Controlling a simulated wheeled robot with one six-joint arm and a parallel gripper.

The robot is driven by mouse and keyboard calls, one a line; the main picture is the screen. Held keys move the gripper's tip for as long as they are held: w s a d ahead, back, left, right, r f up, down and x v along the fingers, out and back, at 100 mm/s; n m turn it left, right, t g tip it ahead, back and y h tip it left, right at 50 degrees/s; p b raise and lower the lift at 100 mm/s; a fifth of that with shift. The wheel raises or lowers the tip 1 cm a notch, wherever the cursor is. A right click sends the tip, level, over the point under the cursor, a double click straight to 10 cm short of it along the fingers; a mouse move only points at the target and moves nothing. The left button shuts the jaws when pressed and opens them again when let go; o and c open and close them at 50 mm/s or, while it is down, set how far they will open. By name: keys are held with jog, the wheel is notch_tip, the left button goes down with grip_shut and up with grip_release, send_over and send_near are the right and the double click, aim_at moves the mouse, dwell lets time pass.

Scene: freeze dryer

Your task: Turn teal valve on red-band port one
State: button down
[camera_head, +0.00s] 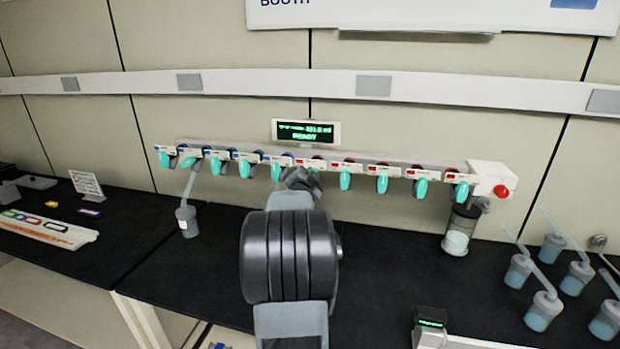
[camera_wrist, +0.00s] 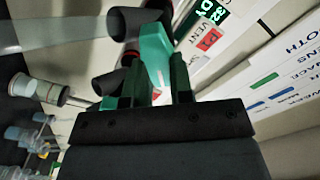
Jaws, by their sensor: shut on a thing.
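My gripper (camera_head: 303,180) is at the manifold, in front of the first red-band port (camera_head: 312,162), and hides most of that port's valve in the head view. In the wrist view, a teal valve handle (camera_wrist: 155,50) stands between the two fingers of my gripper (camera_wrist: 155,85), which are shut on it. A red-and-white label reading VENT (camera_wrist: 207,38) sits beside the handle. Further teal valves hang along the manifold, such as one on a red-band port to the right (camera_head: 345,181) and one on a blue-band port to the left (camera_head: 276,172).
A flask (camera_head: 187,220) hangs at the left of the manifold, and a jar (camera_head: 457,241) is under its right end. Several flasks with tubes (camera_head: 543,310) stand on the right of the black bench. A green display (camera_head: 306,132) is above the manifold.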

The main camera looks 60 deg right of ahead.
jog(key=n, duration=0.5)
jog(key=shift+w+r+n+p, duration=0.15)
jog(key=shift+n+p, duration=0.15)
jog(key=n+p, duration=0.1)
jog(key=n, duration=0.4)
jog(key=shift+w+a, duration=0.1)
jog(key=shift+w, duration=0.05)
jog(key=n+p, duration=0.2)
jog(key=n, duration=0.4)
jog(key=shift+w, duration=0.15)
jog(key=n+p, duration=0.1)
jog(key=n, duration=0.1)
jog(key=n+p, duration=0.1)
jog(key=n, duration=0.2)
jog(key=shift+w+f, duration=0.1)
jog(key=shift+f, duration=0.1)
jog(key=shift+n, duration=0.3)
jog(key=c, duration=1)
grip_release()
jog(key=shift+a, duration=0.15)
